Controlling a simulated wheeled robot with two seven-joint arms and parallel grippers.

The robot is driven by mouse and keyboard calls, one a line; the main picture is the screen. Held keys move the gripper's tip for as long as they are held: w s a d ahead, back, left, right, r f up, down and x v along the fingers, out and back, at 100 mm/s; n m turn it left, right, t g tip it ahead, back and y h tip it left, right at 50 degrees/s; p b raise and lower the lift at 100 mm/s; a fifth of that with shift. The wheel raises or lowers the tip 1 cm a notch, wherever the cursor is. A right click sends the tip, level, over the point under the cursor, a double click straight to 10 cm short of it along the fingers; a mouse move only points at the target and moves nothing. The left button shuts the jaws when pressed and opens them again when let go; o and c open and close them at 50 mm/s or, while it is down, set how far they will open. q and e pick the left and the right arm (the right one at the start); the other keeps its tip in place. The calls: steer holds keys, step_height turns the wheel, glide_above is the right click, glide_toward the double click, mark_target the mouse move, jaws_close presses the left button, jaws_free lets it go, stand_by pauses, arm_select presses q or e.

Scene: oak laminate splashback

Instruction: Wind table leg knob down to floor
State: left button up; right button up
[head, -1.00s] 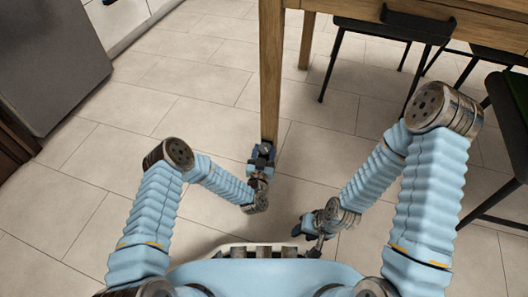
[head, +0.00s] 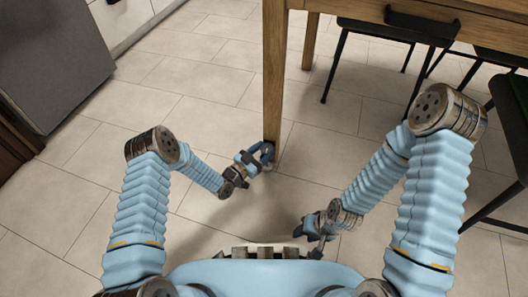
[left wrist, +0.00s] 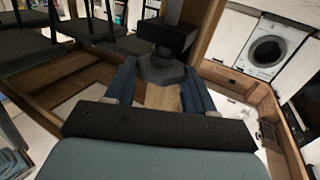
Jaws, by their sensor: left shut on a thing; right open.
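The wooden table leg (head: 275,80) stands in front of me, its lower end by my left gripper (head: 266,153). In the left wrist view a dark, faceted knob (left wrist: 160,70) sits under a black block at the end of the leg. The two blue fingers (left wrist: 160,88) of my left gripper are on either side of the knob, shut on it. In the head view the fingers mostly hide the knob. My right gripper (head: 309,236) is open and empty, low in front of my base, apart from the leg.
Dark chairs (head: 395,30) stand under and beside the table (head: 460,28) at the right. A grey appliance (head: 50,60) is at the far left. The tiled floor (head: 190,75) left of the leg is clear. A washing machine (left wrist: 265,52) shows in the left wrist view.

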arm_select(q)
steer(key=shift+r+m+g+h, duration=0.1)
steer(key=shift+m+g+h, duration=0.4)
steer(key=shift+g+h, duration=0.1)
steer(key=o, duration=1)
steer(key=shift+o, duration=0.2)
steer(key=shift+a, duration=0.1)
steer(key=p+v, duration=0.2)
steer(key=v, duration=1.1)
steer(key=shift+s+a, duration=0.2)
steer(key=shift+s, duration=0.1)
